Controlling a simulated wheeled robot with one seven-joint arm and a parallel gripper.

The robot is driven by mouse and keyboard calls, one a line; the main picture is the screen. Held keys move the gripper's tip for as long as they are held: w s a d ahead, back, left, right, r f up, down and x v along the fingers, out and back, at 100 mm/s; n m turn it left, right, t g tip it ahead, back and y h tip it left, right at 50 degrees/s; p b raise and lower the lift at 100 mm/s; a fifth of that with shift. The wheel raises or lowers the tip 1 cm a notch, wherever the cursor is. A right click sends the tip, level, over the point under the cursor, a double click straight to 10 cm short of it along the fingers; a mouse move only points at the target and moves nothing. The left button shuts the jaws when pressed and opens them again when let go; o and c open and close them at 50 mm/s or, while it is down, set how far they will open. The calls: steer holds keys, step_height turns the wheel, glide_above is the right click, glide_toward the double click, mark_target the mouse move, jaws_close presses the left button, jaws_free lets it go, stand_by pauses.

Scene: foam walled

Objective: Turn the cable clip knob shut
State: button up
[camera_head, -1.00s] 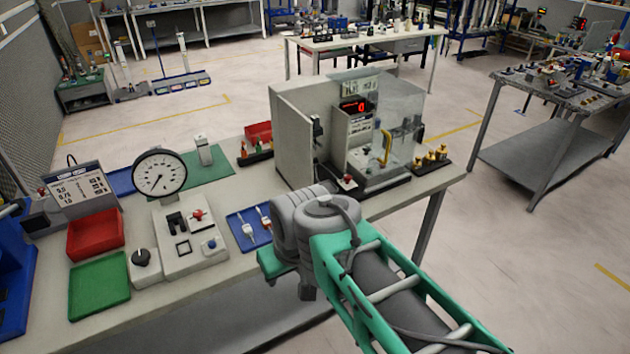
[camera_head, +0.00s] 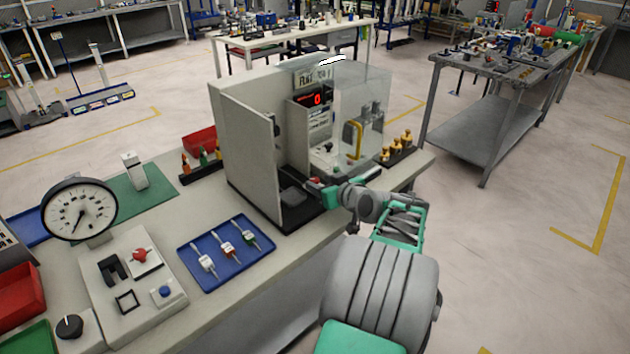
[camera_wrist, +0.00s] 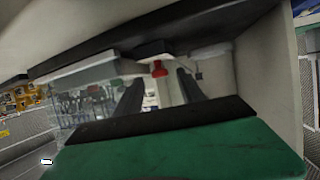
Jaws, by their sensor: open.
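A small red knob (camera_head: 315,181) sits low inside the grey walled booth (camera_head: 243,150); I take it for the cable clip knob, though the clip itself is not clear. In the wrist view the red knob (camera_wrist: 158,68) shows beyond and between my two dark fingers. My gripper (camera_wrist: 160,80) is open, with nothing between its fingers that I can see held. In the head view my gripper (camera_head: 308,187) reaches into the booth's open front, close to the knob. Whether the fingers touch the knob cannot be told.
The booth's side wall and a clear panel (camera_head: 362,110) stand close around my gripper. A yellow handle (camera_head: 355,140) is inside. Brass parts (camera_head: 397,148) stand at the right. A blue tray (camera_head: 226,252) with several small tools and a dial gauge (camera_head: 79,209) are at the left.

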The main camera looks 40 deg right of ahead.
steer(key=shift+x, duration=1.5)
steer(key=shift+c, duration=0.5)
jaws_close()
